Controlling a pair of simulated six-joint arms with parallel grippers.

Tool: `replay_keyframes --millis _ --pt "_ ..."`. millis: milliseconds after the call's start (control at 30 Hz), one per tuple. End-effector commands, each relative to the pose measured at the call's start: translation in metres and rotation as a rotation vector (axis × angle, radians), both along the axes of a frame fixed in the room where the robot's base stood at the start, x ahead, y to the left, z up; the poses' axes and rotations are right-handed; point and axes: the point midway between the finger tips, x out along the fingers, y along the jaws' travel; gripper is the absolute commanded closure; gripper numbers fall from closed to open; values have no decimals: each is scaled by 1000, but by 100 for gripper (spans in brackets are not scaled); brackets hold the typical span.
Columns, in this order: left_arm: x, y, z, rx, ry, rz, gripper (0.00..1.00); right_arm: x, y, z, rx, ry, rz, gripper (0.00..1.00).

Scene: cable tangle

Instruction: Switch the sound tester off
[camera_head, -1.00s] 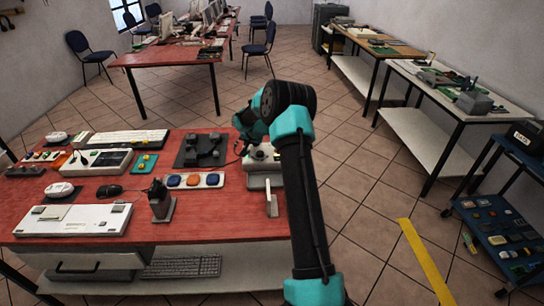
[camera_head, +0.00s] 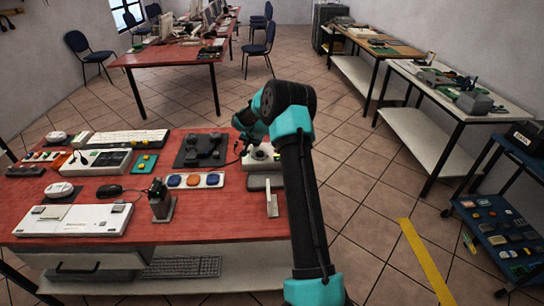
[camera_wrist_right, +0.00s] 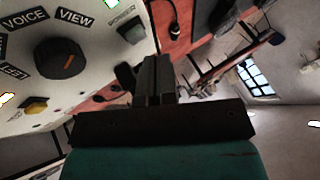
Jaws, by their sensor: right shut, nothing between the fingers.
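A white device (camera_head: 262,157) with a dark round knob stands at the right end of the red table, and I take it for the sound tester. In the right wrist view its pale panel (camera_wrist_right: 92,95) fills the left side, with a black knob (camera_wrist_right: 60,60), a yellow button (camera_wrist_right: 36,106), a grey button (camera_wrist_right: 131,30) and labels including VOICE and VIEW. My right gripper (camera_head: 241,149) is beside the device, partly hidden by my arm. In the wrist view its fingers (camera_wrist_right: 155,68) are shut and empty, near the panel's edge; contact cannot be told. My left gripper is not in view.
A dark plate with black blocks (camera_head: 201,150) lies left of the device. In front are a strip of coloured buttons (camera_head: 193,180), a dark upright holder (camera_head: 161,202) and a grey pad (camera_head: 265,183). Keyboards and other devices crowd the left.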

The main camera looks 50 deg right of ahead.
Motion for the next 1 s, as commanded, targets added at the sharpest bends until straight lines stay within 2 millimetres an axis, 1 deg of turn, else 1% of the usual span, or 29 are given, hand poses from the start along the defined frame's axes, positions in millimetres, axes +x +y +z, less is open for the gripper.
replay_keyframes --millis 300,633,1000 --pt "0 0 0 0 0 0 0 0 0 -1 0 0 0 100" --pt "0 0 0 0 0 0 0 0 0 -9 0 0 0 100" --pt "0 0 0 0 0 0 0 0 0 -9 0 0 0 100"
